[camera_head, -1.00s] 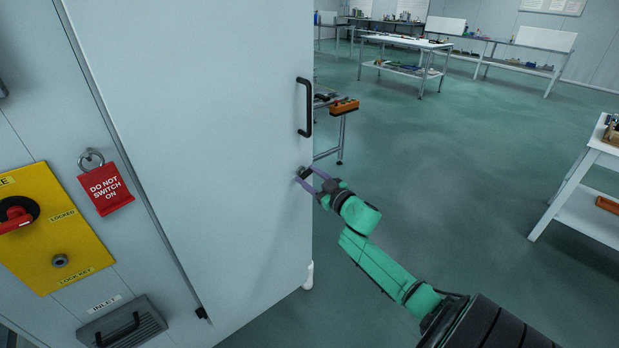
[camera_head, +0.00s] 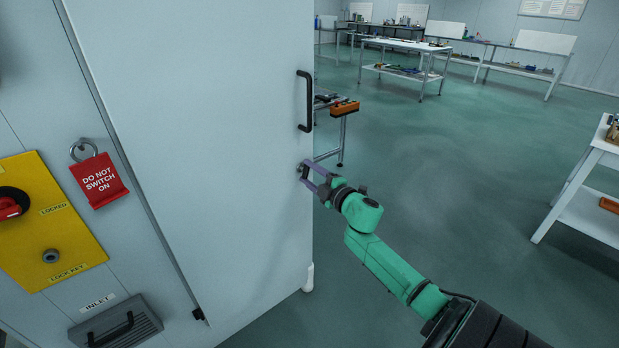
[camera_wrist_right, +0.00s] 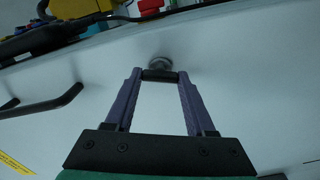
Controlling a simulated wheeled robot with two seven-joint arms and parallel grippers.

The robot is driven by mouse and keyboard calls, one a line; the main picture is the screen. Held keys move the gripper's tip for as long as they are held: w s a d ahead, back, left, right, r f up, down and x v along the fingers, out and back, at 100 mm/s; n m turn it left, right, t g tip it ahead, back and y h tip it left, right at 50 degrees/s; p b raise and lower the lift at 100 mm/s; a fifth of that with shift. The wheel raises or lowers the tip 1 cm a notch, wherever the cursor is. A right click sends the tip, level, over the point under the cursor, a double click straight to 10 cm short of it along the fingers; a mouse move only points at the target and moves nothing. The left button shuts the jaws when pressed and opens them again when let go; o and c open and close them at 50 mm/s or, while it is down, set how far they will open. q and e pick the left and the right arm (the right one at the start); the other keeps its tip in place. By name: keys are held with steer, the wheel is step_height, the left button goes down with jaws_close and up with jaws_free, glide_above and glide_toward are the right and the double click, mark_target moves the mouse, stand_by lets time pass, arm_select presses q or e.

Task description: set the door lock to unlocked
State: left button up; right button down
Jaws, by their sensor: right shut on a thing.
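The door lock (camera_wrist_right: 160,62) is a small round grey fitting on the pale grey door (camera_head: 210,130), below the black door handle (camera_head: 308,101), near the door's right edge. My right gripper (camera_head: 304,173) is at the lock. In the right wrist view its two purple fingers (camera_wrist_right: 159,77) are shut on the lock's dark bar-shaped part, just in front of the round base. In the head view the fingertips largely hide the lock, and I cannot read any marking of its setting. My left gripper is not in view.
Left of the door are a yellow panel (camera_head: 85,240) with a red switch, a red "DO NOT SWITCH ON" tag (camera_head: 99,183) and a dark inlet box (camera_head: 118,327). A white bench (camera_head: 590,190) stands at the right. Open green floor (camera_head: 470,190) lies between.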

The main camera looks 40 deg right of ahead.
steer(key=shift+f+n+b, duration=0.1)
steer(key=shift+n+b, duration=0.55)
steer(key=shift+n, duration=1.05)
steer(key=shift+c, duration=1.2)
jaws_free()
steer(key=s, duration=1.4)
steer(key=shift+s+a+b, duration=0.15)
steer(key=shift+s+b, duration=0.15)
